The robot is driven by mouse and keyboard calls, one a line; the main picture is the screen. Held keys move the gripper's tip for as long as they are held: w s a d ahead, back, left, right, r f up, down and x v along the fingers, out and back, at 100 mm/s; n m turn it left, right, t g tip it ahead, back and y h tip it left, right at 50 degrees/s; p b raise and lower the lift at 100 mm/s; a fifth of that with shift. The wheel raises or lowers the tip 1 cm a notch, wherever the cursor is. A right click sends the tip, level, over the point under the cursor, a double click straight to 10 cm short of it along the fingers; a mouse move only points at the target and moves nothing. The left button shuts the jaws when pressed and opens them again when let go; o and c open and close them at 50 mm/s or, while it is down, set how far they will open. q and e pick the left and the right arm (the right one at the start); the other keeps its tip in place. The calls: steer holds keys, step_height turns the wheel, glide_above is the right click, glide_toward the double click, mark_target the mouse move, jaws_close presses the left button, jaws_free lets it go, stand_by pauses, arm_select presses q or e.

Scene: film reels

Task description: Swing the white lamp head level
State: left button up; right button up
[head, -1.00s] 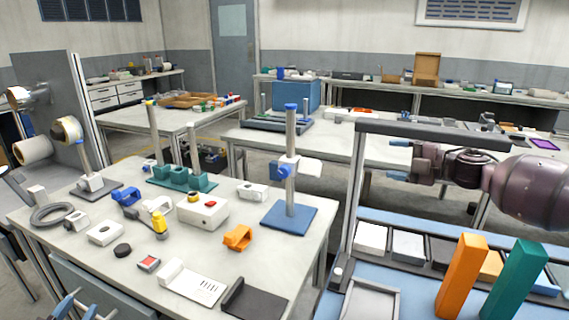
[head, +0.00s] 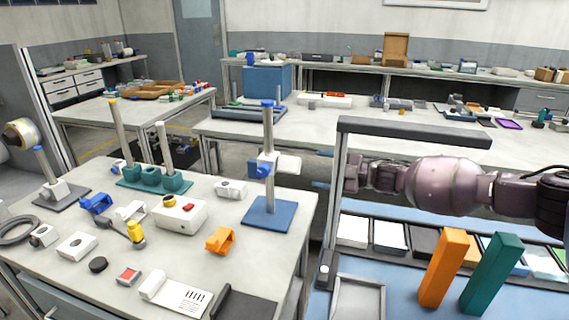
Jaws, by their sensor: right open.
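The white lamp head (head: 288,164) sits partway up a grey post, on the right side of the post. The post stands upright on a blue square base (head: 268,213) near the right edge of the left bench. A blue knob (head: 263,171) is on the clamp at the post, and a blue cap tops the post. The head looks slightly tilted, but its exact angle is hard to tell. My right gripper (head: 325,169) is open and empty, its blue-tipped fingers pointing left towards the head with a gap between. My left gripper is not in view.
The grey frame (head: 412,132) stands close to my right arm. An orange block (head: 444,268) and a green block (head: 491,273) stand below that arm. An orange bracket (head: 220,240) and a white box with a red button (head: 180,215) lie left of the lamp.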

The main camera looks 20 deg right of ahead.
mark_target(287, 165)
steer(key=b+x, duration=0.1)
steer(key=x, duration=0.8)
steer(key=shift+w+a, duration=0.15)
steer(key=shift+a, duration=0.05)
steer(key=c, duration=0.9)
